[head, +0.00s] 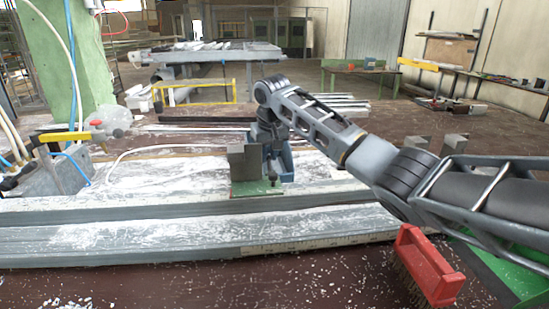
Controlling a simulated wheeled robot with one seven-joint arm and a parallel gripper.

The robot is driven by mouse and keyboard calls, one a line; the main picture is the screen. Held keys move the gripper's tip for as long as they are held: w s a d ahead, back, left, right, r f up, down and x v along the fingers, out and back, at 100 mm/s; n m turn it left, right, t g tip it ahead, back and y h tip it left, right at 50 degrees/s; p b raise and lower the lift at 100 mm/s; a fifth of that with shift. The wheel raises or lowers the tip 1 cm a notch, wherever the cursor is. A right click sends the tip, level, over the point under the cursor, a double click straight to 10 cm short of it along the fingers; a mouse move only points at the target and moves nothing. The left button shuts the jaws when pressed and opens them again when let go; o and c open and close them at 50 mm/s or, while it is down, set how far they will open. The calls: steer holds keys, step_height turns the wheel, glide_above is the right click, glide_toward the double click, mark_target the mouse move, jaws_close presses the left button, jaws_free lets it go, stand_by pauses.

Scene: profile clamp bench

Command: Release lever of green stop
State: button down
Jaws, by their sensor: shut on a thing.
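The green stop (257,188) sits on the pale aluminium profile near the middle of the head view, with a grey upright block (244,161) on its left part. My gripper (271,180) points down at the right and back side of this stop. It is shut on the stop's small dark lever, low beside the block. The fingertips and most of the lever are small and partly hidden, so the lever's exact angle is hard to tell.
Long profiles (150,236) dusted with white swarf run across the bench. A red brush (425,265) lies at the front right, below my arm. A clamp device (60,172) with hoses stands at the left. Grey blocks (453,144) stand behind my arm at the right.

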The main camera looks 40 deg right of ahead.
mark_target(270, 166)
steer(key=shift+r+t, duration=0.2)
steer(key=shift+t, duration=0.1)
steer(key=c, duration=1)
jaws_free()
steer(key=shift+s+f, duration=0.1)
steer(key=shift+o, duration=0.2)
steer(key=v, duration=0.7)
steer(key=shift+a+r+b, duration=0.2)
steer(key=shift+r+b, duration=0.05)
steer(key=shift+b, duration=0.05)
steer(key=shift+r, duration=0.15)
steer(key=shift+s, duration=0.1)
